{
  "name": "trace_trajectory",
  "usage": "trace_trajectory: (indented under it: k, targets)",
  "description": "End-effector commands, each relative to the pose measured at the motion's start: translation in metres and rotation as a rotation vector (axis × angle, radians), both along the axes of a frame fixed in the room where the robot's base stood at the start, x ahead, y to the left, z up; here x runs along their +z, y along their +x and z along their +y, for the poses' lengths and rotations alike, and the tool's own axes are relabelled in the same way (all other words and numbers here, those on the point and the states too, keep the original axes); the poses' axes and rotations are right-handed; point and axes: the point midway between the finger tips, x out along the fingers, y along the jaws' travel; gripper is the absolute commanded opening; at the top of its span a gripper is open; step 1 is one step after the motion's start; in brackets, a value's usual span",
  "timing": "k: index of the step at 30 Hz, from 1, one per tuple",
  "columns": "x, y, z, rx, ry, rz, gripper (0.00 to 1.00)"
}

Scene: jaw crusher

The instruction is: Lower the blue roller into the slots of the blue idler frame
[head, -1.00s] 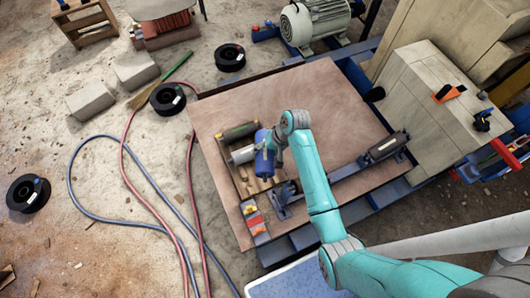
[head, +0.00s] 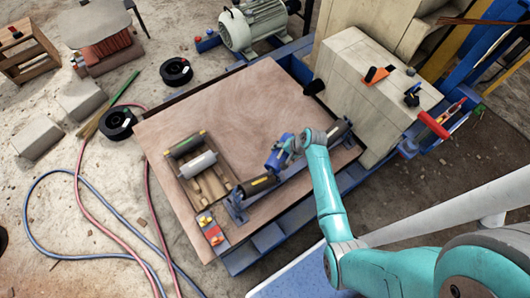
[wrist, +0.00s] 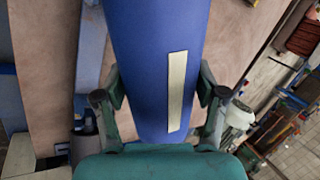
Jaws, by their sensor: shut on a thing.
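The blue roller (head: 275,160) is held by my gripper (head: 287,149), over the middle of the blue idler frame (head: 238,212). In the wrist view the blue roller (wrist: 150,60), with a pale strip on it, fills the space between the two fingers of my gripper (wrist: 160,100). The frame carries a dark roller with a yellow label (head: 258,184) at its left end and another dark roller (head: 338,129) at its right end. The slots under the blue roller are hidden, and I cannot tell how high it is above them.
A wooden tray (head: 222,198) left of the frame holds a grey roller (head: 198,164) and a dark green one (head: 188,144). A red-and-blue box (head: 210,230) lies near the board's front corner. The back of the brown board (head: 245,100) is clear. A pale block-shaped housing (head: 350,90) stands right.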

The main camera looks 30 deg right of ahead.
Motion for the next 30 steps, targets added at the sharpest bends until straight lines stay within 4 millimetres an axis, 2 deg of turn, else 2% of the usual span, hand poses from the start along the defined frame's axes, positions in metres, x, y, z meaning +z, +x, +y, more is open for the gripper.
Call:
trace_trajectory:
  k: [3, 6, 10, 30]
  targets:
    - [-0.016, -0.013, -0.029, -0.193, 0.002, -0.008, 0.01]
    - [-0.025, -0.023, -0.046, -0.316, 0.002, -0.012, 0.01]
    - [-0.032, -0.03, -0.059, -0.412, 0.003, -0.016, 0.01]
    - [-0.039, -0.033, -0.064, -0.448, 0.004, -0.02, 0.01]
